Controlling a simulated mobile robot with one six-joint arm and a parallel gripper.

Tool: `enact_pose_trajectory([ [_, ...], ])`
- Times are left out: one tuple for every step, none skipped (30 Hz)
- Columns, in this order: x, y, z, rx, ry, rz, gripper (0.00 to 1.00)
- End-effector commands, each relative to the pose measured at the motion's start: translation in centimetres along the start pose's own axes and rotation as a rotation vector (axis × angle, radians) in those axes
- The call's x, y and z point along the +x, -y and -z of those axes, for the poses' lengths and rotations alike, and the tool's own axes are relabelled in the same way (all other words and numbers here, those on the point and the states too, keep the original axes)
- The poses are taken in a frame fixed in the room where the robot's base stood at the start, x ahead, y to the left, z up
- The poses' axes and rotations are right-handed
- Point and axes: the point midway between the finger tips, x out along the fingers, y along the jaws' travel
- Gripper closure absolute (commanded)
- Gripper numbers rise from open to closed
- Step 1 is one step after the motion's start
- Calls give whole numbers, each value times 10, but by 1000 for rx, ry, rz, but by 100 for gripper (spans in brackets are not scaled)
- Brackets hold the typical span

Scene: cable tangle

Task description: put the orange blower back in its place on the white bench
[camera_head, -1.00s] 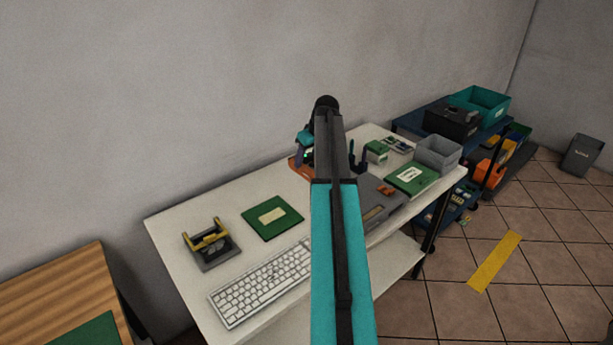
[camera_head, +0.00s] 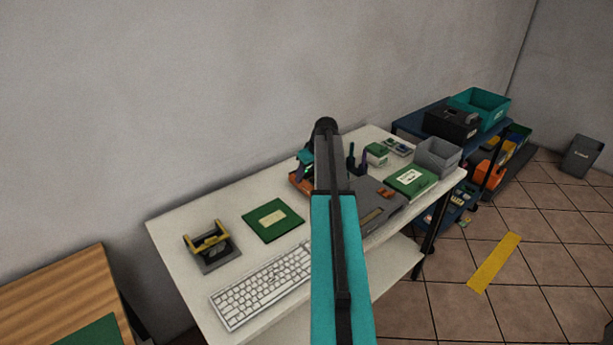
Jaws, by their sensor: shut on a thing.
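The orange blower (camera_head: 300,184) is low at the left side of my arm, over the back of the white bench (camera_head: 185,217). My gripper (camera_head: 304,171) is shut on it. My own arm hides much of the gripper and the right part of the blower. I cannot tell whether the blower touches the bench top.
A green board (camera_head: 272,220), a keyboard (camera_head: 262,287) and a yellow-and-black holder (camera_head: 209,245) lie on the bench's left half. Right of my arm are a grey device (camera_head: 378,206), a green box (camera_head: 411,180) and a grey bin (camera_head: 438,156).

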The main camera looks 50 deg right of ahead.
Motion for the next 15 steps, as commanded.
enact_pose_trajectory([
  [3,0,-1,0,-1,0,68],
  [5,0,-2,0,0,0,68],
  [8,0,-3,0,0,1,68],
  [9,0,-4,0,0,1,68],
  [10,0,-4,0,0,0,68],
  [10,0,-4,0,-1,0,68],
  [11,0,-4,0,-1,0,68],
  [11,0,-4,0,-1,0,68],
  [10,0,-4,0,-1,0,68],
  [10,0,-4,0,-1,0,68],
  [10,0,-4,0,-1,0,68],
  [10,0,-4,0,-1,0,68],
  [10,0,-4,0,-1,0,68],
  [11,0,-4,0,-1,0,68],
  [11,0,-5,1,-1,0,68],
])
